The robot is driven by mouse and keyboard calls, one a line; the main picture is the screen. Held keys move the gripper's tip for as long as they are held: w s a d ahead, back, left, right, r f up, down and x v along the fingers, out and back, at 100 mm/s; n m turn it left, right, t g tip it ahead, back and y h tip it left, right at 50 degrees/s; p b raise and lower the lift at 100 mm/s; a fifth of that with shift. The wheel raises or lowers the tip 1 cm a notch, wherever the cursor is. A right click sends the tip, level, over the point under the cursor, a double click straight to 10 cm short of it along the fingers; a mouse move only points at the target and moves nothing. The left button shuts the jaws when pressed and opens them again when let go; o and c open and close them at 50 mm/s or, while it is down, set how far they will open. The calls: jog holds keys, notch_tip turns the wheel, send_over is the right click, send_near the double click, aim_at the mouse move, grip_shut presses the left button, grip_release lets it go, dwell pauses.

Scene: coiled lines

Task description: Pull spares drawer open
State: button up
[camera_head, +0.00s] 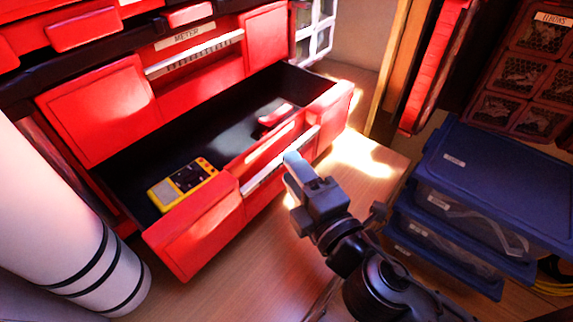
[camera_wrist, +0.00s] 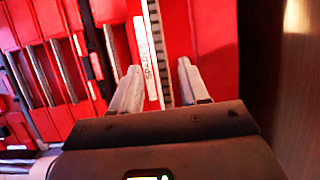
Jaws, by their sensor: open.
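A red drawer (camera_head: 192,233) of the cabinet stands well out, its black inside showing. A yellow multimeter (camera_head: 184,184) and a red item (camera_head: 275,114) lie in it. My gripper (camera_head: 290,166) is at the middle of this drawer's front, beside the pale handle strip (camera_head: 281,160). In the wrist view my gripper (camera_wrist: 160,82) has its fingers apart, with a white label reading SPARES (camera_wrist: 147,62) and a ridged handle strip (camera_wrist: 158,45) between them. I cannot tell whether the fingers touch the handle.
A closed drawer labelled METER (camera_head: 184,35) is above the open one. A white cylinder with black bands (camera_head: 75,225) stands at the left. Blue-lidded bins (camera_head: 500,180) stand at the right, on the wooden surface's far side. Bare wood (camera_head: 375,150) lies between drawer and bins.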

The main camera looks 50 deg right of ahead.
jog(key=shift+b+v, duration=0.55)
jog(key=shift+v, duration=1.85)
jog(key=s+a+f+m+g+y, duration=0.2)
jog(key=s+a+f+m+y, duration=0.35)
jog(key=s, duration=0.45)
jog(key=s+d+r+m+y, duration=0.1)
jog(key=s+r+m, duration=0.2)
jog(key=s+m, duration=0.5)
notch_tip(320, 180, up, 27)
jog(key=p, duration=2.7)
jog(key=shift+w, duration=0.35)
